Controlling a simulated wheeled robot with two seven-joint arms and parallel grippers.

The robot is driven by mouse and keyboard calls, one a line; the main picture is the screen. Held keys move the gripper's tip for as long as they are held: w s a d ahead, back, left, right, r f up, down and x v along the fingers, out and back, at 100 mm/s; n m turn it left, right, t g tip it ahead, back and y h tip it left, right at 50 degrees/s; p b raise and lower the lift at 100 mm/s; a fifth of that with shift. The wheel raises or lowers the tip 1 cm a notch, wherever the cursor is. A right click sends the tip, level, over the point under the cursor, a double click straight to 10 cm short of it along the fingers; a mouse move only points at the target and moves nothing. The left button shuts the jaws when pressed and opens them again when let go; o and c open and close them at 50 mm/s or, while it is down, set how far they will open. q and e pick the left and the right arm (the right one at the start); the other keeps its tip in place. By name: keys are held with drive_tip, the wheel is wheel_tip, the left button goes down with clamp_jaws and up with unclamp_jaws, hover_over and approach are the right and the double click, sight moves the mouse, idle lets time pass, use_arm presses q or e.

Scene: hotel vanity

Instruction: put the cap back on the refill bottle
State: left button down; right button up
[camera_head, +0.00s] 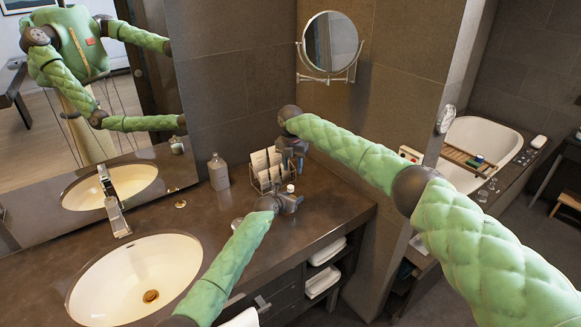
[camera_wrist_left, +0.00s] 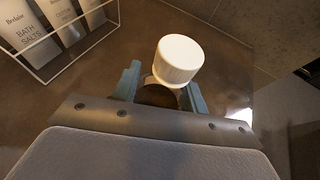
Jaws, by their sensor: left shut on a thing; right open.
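My left gripper (camera_head: 291,200) is low over the counter, beside the wire rack. In the left wrist view its blue-grey fingers (camera_wrist_left: 160,95) are shut around a dark brown rounded body, seemingly the refill bottle (camera_wrist_left: 157,96). The white ribbed cap (camera_wrist_left: 179,60) is at the top of this body, tilted in the picture. It also shows as a small white spot in the head view (camera_head: 291,187). I cannot tell how firmly it sits. My right gripper (camera_head: 293,155) is open, above and behind the left one, near the rack. Most of the bottle is hidden by the left gripper.
The wire rack (camera_head: 264,180) with printed packets stands close behind my left gripper. A grey bottle (camera_head: 218,172) stands to its left near the mirror. The sink (camera_head: 135,275) is at lower left. The counter's right edge is close, with towel shelves below.

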sight(291, 186)
drive_tip(key=n, duration=0.5)
drive_tip(key=shift+s+a+n, duration=0.1)
drive_tip(key=shift+a+n, duration=0.1)
drive_tip(key=shift+n, duration=0.1)
drive_tip(key=n, duration=0.5)
drive_tip(key=shift+a, duration=0.1)
drive_tip(key=n, duration=0.5)
drive_tip(key=shift+s+a+n, duration=0.1)
drive_tip(key=shift+n, duration=0.3)
drive_tip(key=n, duration=0.4)
drive_tip(key=shift+f, duration=0.1)
drive_tip(key=shift+f, duration=3.95)
